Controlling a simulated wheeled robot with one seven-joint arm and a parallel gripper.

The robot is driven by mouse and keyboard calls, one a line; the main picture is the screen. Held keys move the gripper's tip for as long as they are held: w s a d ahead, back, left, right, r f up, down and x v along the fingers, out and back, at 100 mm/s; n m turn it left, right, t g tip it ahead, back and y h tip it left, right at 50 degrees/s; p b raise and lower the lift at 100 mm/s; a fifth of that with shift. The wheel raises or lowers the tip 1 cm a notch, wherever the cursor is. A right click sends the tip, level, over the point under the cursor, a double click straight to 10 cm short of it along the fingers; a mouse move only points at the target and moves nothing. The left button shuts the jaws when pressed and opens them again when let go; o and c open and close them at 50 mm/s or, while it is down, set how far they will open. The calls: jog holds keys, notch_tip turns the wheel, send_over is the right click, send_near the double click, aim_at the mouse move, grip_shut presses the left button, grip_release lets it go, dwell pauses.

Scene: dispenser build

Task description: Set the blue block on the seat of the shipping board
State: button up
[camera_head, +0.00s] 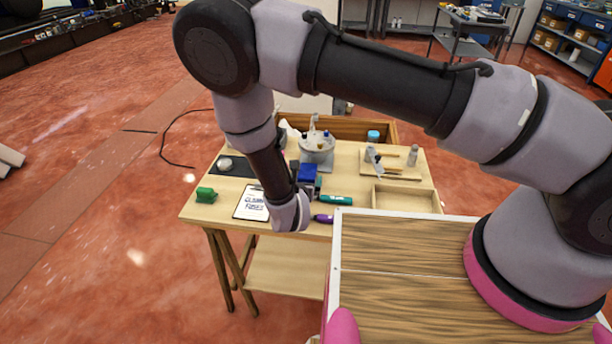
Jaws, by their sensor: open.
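A blue block (307,172) is near the middle of the worktable, just in front of a round grey-white dispenser (317,146). My gripper (304,194) is at the end of my bent-down arm, close to the front of the blue block. It is open; my wrist partly hides it, and I cannot tell if it touches the block. A light wooden board (408,171) with small bottles and a yellow piece is at the back right; it may be the shipping board. Its seat is too small to make out.
A green marker (336,200) and a purple item (323,218) lie near the front edge. A white sign (251,203), a green object (205,194) and a dark mat (237,166) are at left. A shallow wooden tray (406,199) is at front right.

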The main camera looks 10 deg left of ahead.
jog(key=v, duration=0.6)
jog(key=shift+s, duration=0.3)
jog(key=shift+w+r, duration=0.1)
jog(key=shift+r, duration=0.1)
jog(key=w+d+r+m+g+h, duration=0.2)
jog(key=w+d+r+m+h, duration=0.2)
jog(key=d+r+m, duration=0.4)
jog(key=w+d+r+m+g+h, duration=0.35)
jog(key=d+r+m, duration=0.25)
jog(key=r, duration=0.4)
jog(key=s+d+r+m+g+y, duration=0.25)
jog(key=d+r+m+g, duration=0.25)
jog(key=d+r+m, duration=0.7)
jog(key=s+d+r+m+t+y, duration=0.2)
jog(key=s+r+m, duration=0.4)
jog(key=r, duration=0.3)
jog(key=s+d+r+m+t+y, duration=0.2)
jog(key=s+d+r+m+y, duration=0.3)
jog(key=r, duration=0.4)
jog(key=s+m, duration=0.1)
jog(key=m, duration=0.1)
jog(key=shift+d+r+m, duration=0.2)
jog(key=shift+d+m, duration=0.2)
